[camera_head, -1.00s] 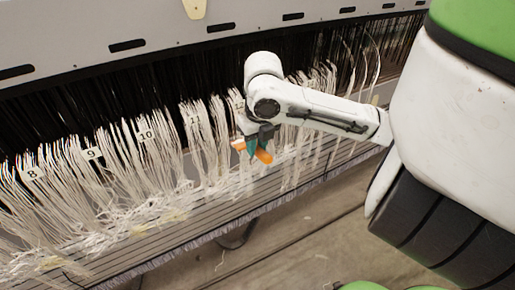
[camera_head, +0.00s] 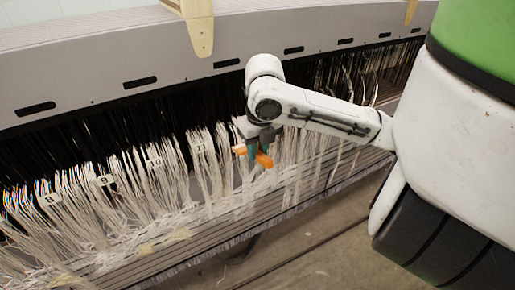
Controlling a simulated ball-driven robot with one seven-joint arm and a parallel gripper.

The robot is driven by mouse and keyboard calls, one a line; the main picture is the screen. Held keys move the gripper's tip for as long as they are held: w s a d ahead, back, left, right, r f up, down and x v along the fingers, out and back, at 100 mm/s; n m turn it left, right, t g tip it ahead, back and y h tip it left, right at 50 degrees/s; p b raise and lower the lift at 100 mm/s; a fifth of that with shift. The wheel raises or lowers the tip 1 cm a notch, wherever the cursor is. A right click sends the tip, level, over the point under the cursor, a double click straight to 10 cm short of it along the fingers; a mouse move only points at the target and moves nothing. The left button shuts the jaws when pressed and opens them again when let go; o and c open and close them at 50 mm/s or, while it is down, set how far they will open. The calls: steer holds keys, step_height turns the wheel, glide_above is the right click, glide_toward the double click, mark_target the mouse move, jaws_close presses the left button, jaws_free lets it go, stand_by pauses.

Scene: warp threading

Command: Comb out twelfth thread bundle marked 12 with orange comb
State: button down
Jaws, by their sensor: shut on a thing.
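My gripper (camera_head: 261,143) is shut on the orange comb (camera_head: 264,160), whose orange ends show on both sides of the dark and teal fingers. The comb is in front of the pale thread bundles, just right of the bundle marked 11 (camera_head: 207,168). The label 12 is not readable; my wrist and gripper cover that part of the row. Threads hang around the comb, but I cannot tell whether its teeth are in them. Labels 8 (camera_head: 50,198), 9 (camera_head: 105,180) and 10 (camera_head: 154,161) show farther left.
A grey machine beam (camera_head: 110,62) with dark slots runs above the threads. A cream bracket (camera_head: 197,28) hangs from the top. A ribbed grey ledge (camera_head: 185,242) runs below the bundles, with loose thread ends on it. The floor (camera_head: 310,235) in front is clear.

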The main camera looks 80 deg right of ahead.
steer(key=shift+w+d+b, duration=0.35)
steer(key=shift+d, duration=0.05)
stand_by(1.8)
step_height(320, 180, down, 11)
steer(key=b, duration=1)
steer(key=shift+w+d+b, duration=0.15)
steer(key=shift+b, duration=0.15)
step_height(320, 180, down, 14)
steer(key=b, duration=1.3)
steer(key=shift+w+d, duration=0.1)
steer(key=shift+d, duration=0.05)
